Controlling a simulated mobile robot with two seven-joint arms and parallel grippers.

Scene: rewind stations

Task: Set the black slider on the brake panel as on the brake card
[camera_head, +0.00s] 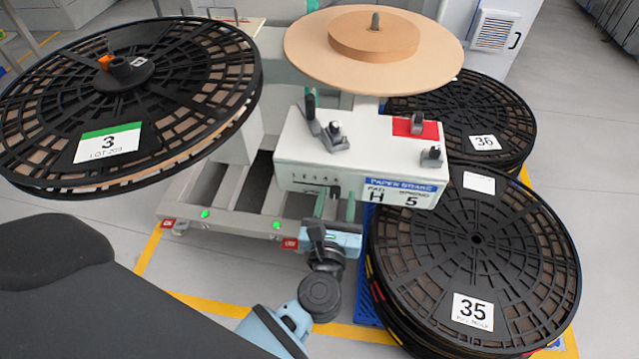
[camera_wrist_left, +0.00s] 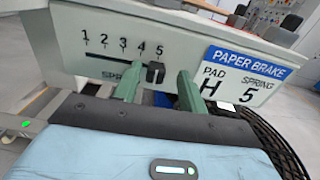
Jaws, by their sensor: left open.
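The brake panel (camera_head: 290,172) is the front face of a white box; it also shows in the left wrist view (camera_wrist_left: 70,30). Its black slider (camera_wrist_left: 155,73) sits at the right end of a horizontal slot, just below the 5 of a 1 to 5 scale. The brake card (camera_wrist_left: 243,76) to the right has a blue "PAPER BRAKE" header and reads pad H, spring 5. My left gripper (camera_wrist_left: 161,82) is open, its green fingers on either side of the slider with visible gaps. In the head view this gripper (camera_head: 336,205) is below the panel front. My right gripper is not in view.
On the box top are a black lever (camera_head: 322,128), a red patch (camera_head: 402,127) and small dark knobs. A tan paper roll (camera_head: 375,45) is behind. Large black reels numbered 3 (camera_head: 107,145), 35 (camera_head: 472,310) and 36 (camera_head: 484,142) stand at left and right.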

